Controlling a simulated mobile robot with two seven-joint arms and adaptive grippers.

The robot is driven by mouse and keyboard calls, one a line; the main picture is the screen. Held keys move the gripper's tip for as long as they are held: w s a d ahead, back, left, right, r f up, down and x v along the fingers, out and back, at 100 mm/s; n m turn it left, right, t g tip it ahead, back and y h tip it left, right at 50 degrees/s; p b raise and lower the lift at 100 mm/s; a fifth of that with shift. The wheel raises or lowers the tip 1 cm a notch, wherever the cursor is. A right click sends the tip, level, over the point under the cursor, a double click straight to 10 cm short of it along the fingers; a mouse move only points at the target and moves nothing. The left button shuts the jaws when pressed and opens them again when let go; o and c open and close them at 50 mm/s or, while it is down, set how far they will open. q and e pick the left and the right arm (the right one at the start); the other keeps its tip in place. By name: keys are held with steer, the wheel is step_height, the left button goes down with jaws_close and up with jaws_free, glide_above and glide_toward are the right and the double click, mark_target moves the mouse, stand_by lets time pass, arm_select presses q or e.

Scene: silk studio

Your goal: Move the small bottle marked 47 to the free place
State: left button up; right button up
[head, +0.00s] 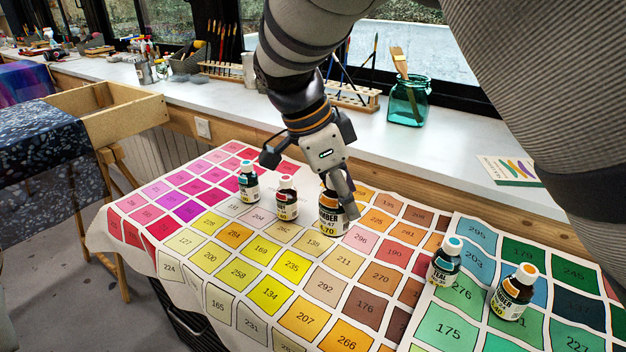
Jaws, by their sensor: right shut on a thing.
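I cannot tell whether the bottle's base touches the cloth. Two small bottles stand to its left: one with a red-marked label (287,200) and one with a teal cap (248,184). To the right stand a teal bottle (443,264) and an orange-capped bottle (514,293). My left gripper is not in view.
A white counter (220,98) runs behind the cloth, with a glass jar of brushes (408,101), a wooden brush rack (350,97) and a colour card (509,170). A wooden frame (115,115) stands at the left. The cloth's front area is clear.

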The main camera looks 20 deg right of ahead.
steer(key=w+d+f+b, duration=0.1)
steer(key=d+f, duration=0.8)
steer(key=d, duration=0.1)
steer(key=shift+w+d+b, duration=0.2)
steer(key=shift+d+b, duration=0.1)
steer(key=shift+d, duration=0.1)
steer(key=x, duration=0.1)
steer(key=b+x, duration=0.1)
steer(key=x, duration=0.1)
steer(key=shift+a+f, duration=0.3)
steer(key=shift+f, duration=0.05)
steer(key=shift+r, duration=0.25)
steer(key=shift+c, duration=0.5)
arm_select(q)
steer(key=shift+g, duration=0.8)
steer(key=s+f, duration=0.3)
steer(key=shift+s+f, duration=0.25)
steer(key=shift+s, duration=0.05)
arm_select(e)
steer(key=shift+f, duration=0.15)
steer(key=o, duration=1.3)
